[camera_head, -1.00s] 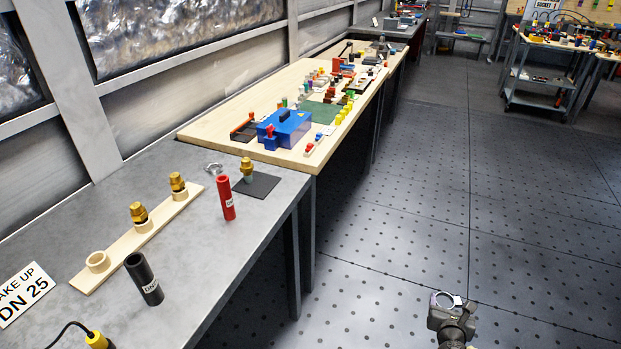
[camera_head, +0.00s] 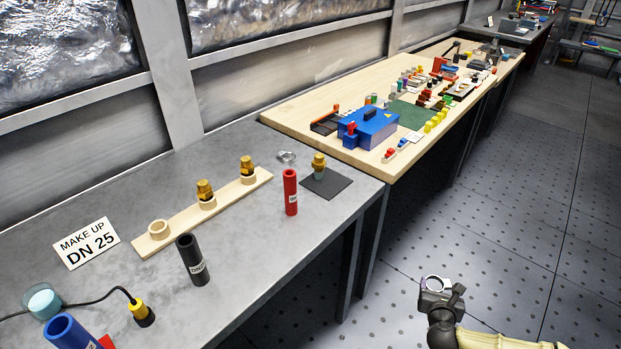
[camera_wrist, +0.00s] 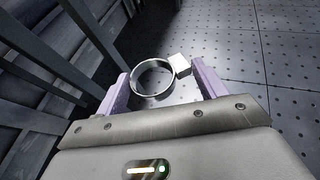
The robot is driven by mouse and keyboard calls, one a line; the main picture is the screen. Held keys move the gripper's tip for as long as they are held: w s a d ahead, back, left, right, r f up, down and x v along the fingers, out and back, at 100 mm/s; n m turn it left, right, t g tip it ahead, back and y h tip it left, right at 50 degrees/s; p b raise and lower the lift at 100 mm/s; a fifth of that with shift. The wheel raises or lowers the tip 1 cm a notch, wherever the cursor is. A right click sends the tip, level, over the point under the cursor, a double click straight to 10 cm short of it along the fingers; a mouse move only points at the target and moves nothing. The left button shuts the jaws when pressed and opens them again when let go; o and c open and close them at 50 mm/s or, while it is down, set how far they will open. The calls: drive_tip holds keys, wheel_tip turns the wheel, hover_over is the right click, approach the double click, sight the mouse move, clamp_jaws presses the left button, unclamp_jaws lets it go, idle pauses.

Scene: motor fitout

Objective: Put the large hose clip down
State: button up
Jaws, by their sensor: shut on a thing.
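The large hose clip (camera_head: 436,282) is a shiny metal ring. It also shows in the wrist view (camera_wrist: 152,78), with its pale block-shaped housing (camera_wrist: 180,65) at its right side. My gripper (camera_head: 438,292) is shut on the clip and holds it in the air over the floor, to the right of the benches. In the wrist view the clip sits between the two purple fingers of my gripper (camera_wrist: 162,88). The exact contact of the fingers on the ring is hard to see.
The grey bench (camera_head: 235,282) bears a wooden strip with brass fittings (camera_head: 200,215), a black tube (camera_head: 193,260), a red tube (camera_head: 290,192), a small metal clip (camera_head: 287,157) and a dark mat (camera_head: 335,184). Its near middle is bare. A crowded wooden bench (camera_head: 300,110) adjoins it.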

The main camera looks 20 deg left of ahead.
drive_tip(key=shift+w+a, duration=0.4)
drive_tip(key=shift+s+a+r, duration=0.1)
